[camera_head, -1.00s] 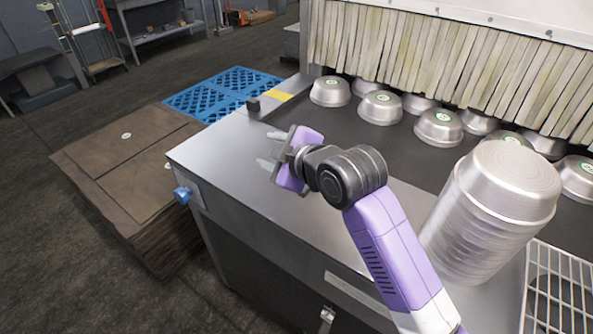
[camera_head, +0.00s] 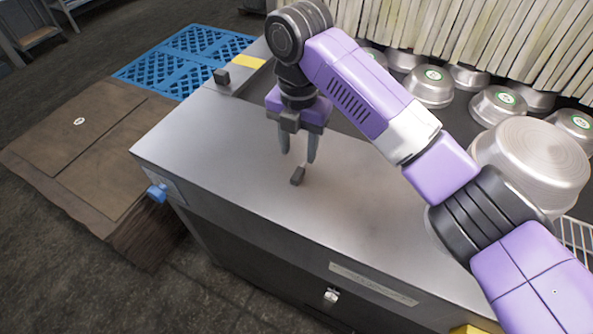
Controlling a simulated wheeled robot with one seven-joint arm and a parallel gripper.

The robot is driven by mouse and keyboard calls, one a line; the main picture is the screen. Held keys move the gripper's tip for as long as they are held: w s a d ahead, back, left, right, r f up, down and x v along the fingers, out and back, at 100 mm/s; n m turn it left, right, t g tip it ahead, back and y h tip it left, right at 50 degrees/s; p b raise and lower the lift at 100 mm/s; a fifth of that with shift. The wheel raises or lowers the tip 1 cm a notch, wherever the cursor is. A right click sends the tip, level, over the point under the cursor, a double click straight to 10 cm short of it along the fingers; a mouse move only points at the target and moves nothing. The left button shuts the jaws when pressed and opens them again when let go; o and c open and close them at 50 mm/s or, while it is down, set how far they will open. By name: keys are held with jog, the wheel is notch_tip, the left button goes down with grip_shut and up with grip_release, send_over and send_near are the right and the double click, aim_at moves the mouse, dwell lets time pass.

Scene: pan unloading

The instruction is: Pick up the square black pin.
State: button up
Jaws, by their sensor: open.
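The square black pin (camera_head: 297,176) is a small dark block on the bare metal tabletop (camera_head: 215,145), near the middle of the view. My gripper (camera_head: 298,155) points down just above the pin. Its two grey fingers are apart, one to each side, with nothing between them. The fingertips look slightly higher than the pin; the exact gap is hard to tell.
Another black block (camera_head: 221,77) sits at the table's back left edge by a yellow strip (camera_head: 248,62). Round metal pans (camera_head: 428,88) lie at the back right. A pan stack (camera_head: 530,160) stands at the right, partly behind my arm. The tabletop's left part is clear.

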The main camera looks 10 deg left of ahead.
aim_at(298, 172)
jog(key=shift+s+f+p, duration=0.15)
jog(key=shift+f+p, duration=0.7)
jog(key=shift+f, duration=2.6)
grip_shut()
